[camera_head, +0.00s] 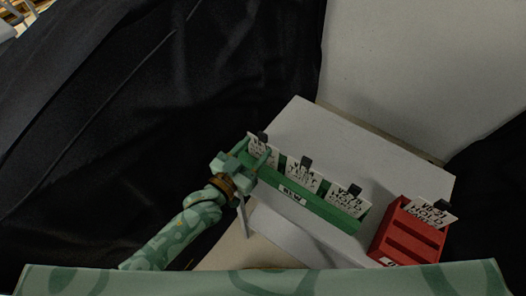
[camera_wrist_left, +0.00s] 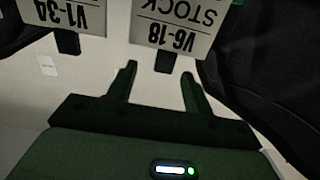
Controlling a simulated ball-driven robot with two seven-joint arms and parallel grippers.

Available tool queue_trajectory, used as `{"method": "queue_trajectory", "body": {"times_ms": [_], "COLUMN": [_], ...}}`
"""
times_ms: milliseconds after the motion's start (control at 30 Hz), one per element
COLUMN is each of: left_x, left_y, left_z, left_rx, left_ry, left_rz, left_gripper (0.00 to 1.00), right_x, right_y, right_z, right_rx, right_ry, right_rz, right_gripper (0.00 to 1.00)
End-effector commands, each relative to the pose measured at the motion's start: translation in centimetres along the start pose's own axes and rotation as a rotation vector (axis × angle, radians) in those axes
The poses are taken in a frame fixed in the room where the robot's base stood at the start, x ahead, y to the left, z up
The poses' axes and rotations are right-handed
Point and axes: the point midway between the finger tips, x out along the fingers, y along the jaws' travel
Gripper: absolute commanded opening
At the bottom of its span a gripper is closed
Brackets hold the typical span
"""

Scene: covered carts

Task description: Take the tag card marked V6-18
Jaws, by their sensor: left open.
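The tag card marked V6-18 (camera_wrist_left: 178,28) shows upside down at the top of the left wrist view, with the word STOCK and a black tab (camera_wrist_left: 165,62). In the head view the leftmost card (camera_head: 262,151) in the green rack (camera_head: 324,208) appears to be this one; its print is partly covered by my gripper. My left gripper (camera_head: 258,152) is open at that card. In the left wrist view its two fingers (camera_wrist_left: 160,84) are apart, with the black tab just beyond and between them. Nothing is held. My right gripper is not in view.
A card marked V1-34 (camera_wrist_left: 62,14) stands beside it. Another card (camera_head: 341,196) stands at the rack's right end. A red rack (camera_head: 408,241) with one card (camera_head: 431,213) sits further right on the pale box (camera_head: 318,128). Black cloth (camera_head: 130,110) hangs at left and right.

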Motion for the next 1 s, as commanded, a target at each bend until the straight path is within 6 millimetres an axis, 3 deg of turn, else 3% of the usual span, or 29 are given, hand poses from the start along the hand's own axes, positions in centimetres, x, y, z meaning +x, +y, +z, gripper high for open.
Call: {"method": "queue_trajectory", "body": {"times_ms": [333, 600, 633, 800, 1000], "left_x": [4.8, 5.3, 5.3, 5.3, 5.3], "left_y": [-0.7, -0.7, -0.7, -0.7, -0.7], "left_z": [-0.1, -0.2, -0.2, -0.2, -0.2], "left_rx": [0.000, -0.001, -0.001, 0.000, 0.000], "left_ry": [0.001, 0.000, 0.000, 0.000, 0.000], "left_rz": [-0.001, -0.001, -0.001, -0.001, -0.001], "left_gripper": [0.51, 0.51, 0.48, 0.01, 0.00], "right_x": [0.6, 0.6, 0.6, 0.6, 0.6], "right_y": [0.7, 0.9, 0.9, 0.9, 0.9], "right_z": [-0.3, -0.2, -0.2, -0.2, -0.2], "right_rx": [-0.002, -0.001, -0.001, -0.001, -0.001], "right_ry": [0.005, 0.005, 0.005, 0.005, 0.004], "right_rz": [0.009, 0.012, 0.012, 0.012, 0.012], "right_gripper": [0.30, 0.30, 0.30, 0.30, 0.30]}}
